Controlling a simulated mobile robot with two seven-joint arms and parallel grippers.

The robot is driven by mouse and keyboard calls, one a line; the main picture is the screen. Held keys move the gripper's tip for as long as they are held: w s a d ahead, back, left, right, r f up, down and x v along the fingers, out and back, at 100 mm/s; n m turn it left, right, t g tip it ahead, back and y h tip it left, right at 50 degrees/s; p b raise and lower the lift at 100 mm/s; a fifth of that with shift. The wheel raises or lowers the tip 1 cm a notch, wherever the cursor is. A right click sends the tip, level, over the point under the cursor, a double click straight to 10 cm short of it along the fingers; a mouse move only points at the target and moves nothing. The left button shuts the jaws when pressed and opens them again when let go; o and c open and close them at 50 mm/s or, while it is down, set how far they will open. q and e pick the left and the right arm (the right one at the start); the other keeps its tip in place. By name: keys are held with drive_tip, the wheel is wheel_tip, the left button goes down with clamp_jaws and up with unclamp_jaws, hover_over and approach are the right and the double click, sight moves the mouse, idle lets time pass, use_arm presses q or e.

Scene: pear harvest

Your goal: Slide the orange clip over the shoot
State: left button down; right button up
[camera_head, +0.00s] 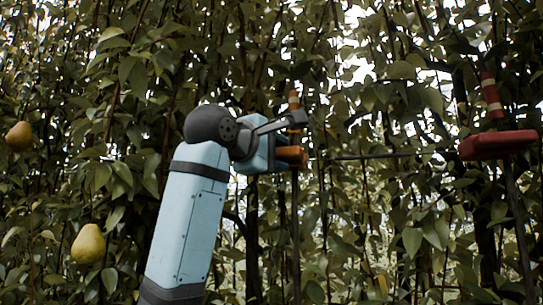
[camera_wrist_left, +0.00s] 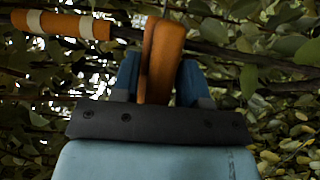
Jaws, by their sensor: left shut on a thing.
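My left gripper (camera_head: 283,152) is shut on the orange clip (camera_head: 293,156), in the middle of the head view. In the left wrist view the clip (camera_wrist_left: 160,55) stands between the two blue fingers of the gripper (camera_wrist_left: 160,82). A dark upright shoot (camera_head: 295,215) with an orange-and-white banded top (camera_head: 294,99) is at the clip. In the left wrist view the banded part (camera_wrist_left: 62,25) lies left of the clip and the dark stem (camera_wrist_left: 240,53) runs behind it. I cannot tell whether the clip encircles the stem. My right gripper is not in view.
A red block (camera_head: 497,146) with a red-and-white banded top (camera_head: 491,97) stands on a dark post at the right. A thin dark rod (camera_head: 385,156) runs between. Pears hang at the left (camera_head: 19,136) and lower left (camera_head: 88,244). Dense leaves surround the arm.

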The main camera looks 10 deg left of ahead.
use_arm(q)
drive_tip(key=c, duration=1)
unclamp_jaws()
drive_tip(key=shift+d+f, duration=0.1)
drive_tip(key=shift+d, duration=0.05)
drive_tip(key=shift+o, duration=0.2)
drive_tip(key=shift+s+d, duration=0.1)
drive_tip(key=shift+d, duration=0.1)
drive_tip(key=shift+s+a, duration=0.2)
drive_tip(key=shift+s, duration=0.05)
drive_tip(key=b+v, duration=0.4)
drive_tip(key=v, duration=0.9)
drive_tip(key=shift+b, duration=0.35)
drive_tip(key=shift+s, duration=0.15)
